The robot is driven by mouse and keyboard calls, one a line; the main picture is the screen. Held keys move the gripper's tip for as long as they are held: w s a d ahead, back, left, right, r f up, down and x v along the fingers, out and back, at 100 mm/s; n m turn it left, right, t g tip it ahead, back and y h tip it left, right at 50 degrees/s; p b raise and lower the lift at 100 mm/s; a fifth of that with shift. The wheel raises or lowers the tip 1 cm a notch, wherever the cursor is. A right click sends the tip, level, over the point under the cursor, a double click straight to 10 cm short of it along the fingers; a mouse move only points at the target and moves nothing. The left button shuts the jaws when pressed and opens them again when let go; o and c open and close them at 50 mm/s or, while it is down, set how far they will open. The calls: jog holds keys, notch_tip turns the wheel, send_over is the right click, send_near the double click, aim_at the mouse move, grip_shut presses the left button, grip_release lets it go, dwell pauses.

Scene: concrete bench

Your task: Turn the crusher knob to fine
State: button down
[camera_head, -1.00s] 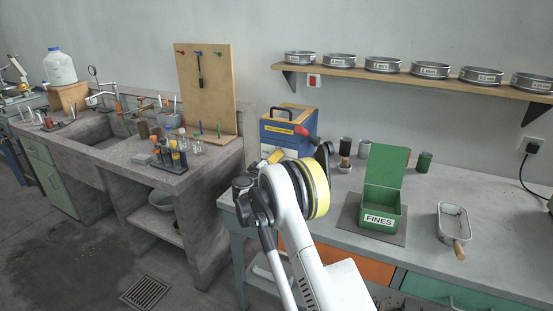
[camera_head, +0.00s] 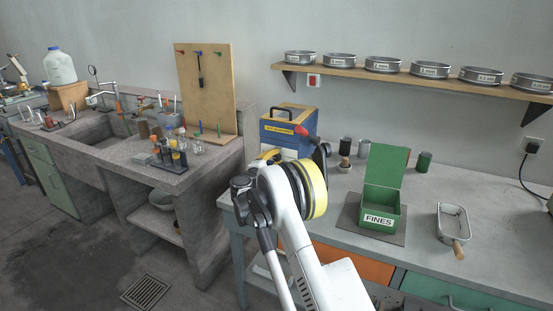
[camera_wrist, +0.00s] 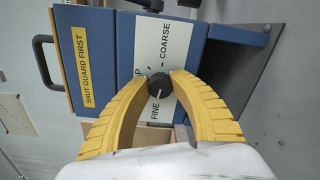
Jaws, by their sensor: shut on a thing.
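The crusher is a blue box (camera_head: 289,128) with a dark handle on top, at the back of the bench behind my arm. In the wrist view its blue body (camera_wrist: 100,62) shows side-on, with a yellow "SHUT GUARD FIRST" label. The black round knob (camera_wrist: 159,86) sits on a white plate (camera_wrist: 170,40) lettered FINE and COARSE. Its white mark points down in the picture, toward the FINE lettering. My gripper (camera_wrist: 160,84) has its yellow fingers on both sides of the knob, shut on it. In the head view my arm hides the knob.
A green open-lidded box marked FINES (camera_head: 380,220) stands on a dark mat right of my arm. A metal pan (camera_head: 452,222) and several small canisters stand on the bench. A shelf of sieves (camera_head: 384,64) hangs above. The bench front right is mostly clear.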

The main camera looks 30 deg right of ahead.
jog(key=shift+n, duration=0.8)
jog(key=c, duration=1.1)
grip_release()
jog(key=v, duration=1.2)
jog(key=shift+f, duration=0.1)
